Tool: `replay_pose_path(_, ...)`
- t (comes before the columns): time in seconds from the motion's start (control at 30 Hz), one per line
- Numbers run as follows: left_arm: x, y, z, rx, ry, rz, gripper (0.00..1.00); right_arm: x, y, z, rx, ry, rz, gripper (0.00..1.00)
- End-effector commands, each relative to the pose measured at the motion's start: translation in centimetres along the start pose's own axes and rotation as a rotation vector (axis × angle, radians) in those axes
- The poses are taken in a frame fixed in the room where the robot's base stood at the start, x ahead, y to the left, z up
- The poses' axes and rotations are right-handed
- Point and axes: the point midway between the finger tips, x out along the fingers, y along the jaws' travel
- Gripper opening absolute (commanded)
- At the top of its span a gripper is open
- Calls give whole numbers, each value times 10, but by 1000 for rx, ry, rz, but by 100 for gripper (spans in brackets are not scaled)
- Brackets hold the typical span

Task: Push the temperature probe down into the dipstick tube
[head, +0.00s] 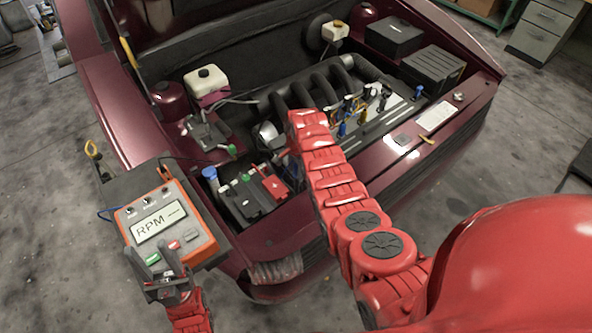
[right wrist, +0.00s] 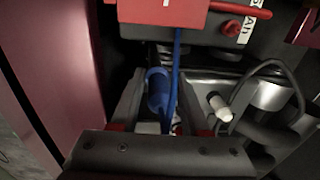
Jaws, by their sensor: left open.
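In the right wrist view, my right gripper (right wrist: 165,95) has its two dark fingers apart, with a blue cylindrical piece (right wrist: 157,92) and a blue cable (right wrist: 176,65) between them. I cannot tell whether the fingers touch the blue piece or whether it is the temperature probe. In the head view my right arm hides that gripper over the engine bay. I cannot make out the dipstick tube for certain. My left gripper (head: 165,284) is open at the lower left, close to the front of the orange RPM meter (head: 205,237).
A battery with a red cover (head: 270,183) and a blue-capped filler (head: 209,172) lie close to my right arm. Engine intake pipes (head: 320,88) and colored plugs rise behind it. In the right wrist view, a white-tipped plug (right wrist: 220,107) and black cable lie right of the fingers.

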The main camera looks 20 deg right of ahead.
Motion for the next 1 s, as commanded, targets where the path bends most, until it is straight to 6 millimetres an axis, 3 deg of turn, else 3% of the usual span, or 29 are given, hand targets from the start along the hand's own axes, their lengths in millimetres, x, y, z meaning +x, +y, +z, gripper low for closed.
replay_pose_path(0.03,-5,0,1,0,0,0,50,25,23,12,-1,-28,59,72)
replay_pose_path(0.47,1,0,0,0,0,0,50,21,26,14,-2,-34,68,72)
replay_pose_path(0.67,34,-2,-6,0,0,0,50,-18,23,14,-3,-30,57,72)
replay_pose_path(0.8,64,-3,-11,0,0,0,50,-63,16,10,-3,-18,35,72)
replay_pose_path(1.0,94,-5,-16,0,0,0,50,-119,12,8,-1,-6,14,72)
